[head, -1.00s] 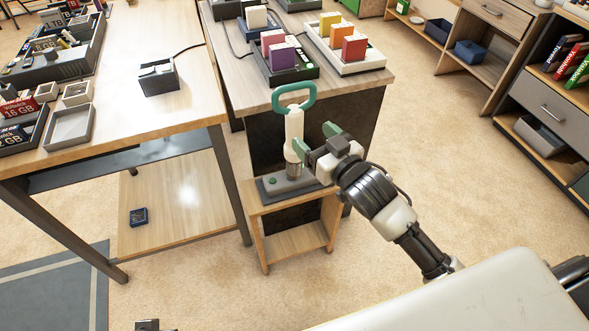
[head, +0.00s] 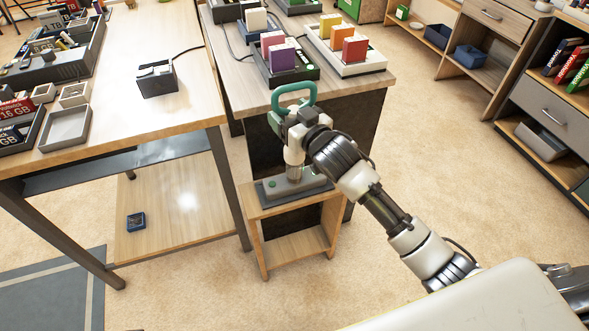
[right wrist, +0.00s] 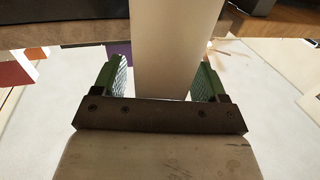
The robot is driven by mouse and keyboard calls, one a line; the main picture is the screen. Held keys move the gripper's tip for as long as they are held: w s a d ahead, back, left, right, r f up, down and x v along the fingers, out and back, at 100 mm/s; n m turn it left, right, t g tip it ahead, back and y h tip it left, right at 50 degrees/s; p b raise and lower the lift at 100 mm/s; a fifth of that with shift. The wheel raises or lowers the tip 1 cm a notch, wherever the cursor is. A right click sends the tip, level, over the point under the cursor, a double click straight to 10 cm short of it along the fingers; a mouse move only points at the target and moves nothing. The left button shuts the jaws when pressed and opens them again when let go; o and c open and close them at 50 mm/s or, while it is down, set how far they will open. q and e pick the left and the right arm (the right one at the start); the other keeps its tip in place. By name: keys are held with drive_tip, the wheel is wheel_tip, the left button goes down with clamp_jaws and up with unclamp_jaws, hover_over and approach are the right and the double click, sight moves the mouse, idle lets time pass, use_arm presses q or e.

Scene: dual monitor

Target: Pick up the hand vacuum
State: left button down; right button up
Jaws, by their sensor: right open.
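The hand vacuum stands upright in a grey dock (head: 318,184) on a small wooden shelf unit. Its green loop handle (head: 293,89) shows at the top and its pale lower body (head: 294,158) shows below my gripper. My right gripper (head: 287,118) is at the upper body, just under the handle, and hides that part. In the right wrist view, the vacuum's pale body (right wrist: 172,45) stands between the two green fingers of the right gripper (right wrist: 157,78), with a gap visible on each side. The right gripper is open. My left gripper is not seen.
The small wooden shelf unit (head: 297,251) stands against a desk (head: 222,54) holding colored boxes (head: 282,55). A wooden table (head: 181,98) with trays is at left. Carpet is clear on the right.

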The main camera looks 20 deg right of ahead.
drive_tip(key=shift+c, duration=0.2)
drive_tip(key=c, duration=0.9)
drive_tip(key=shift+c, duration=0.4)
drive_tip(key=shift+r, duration=0.2)
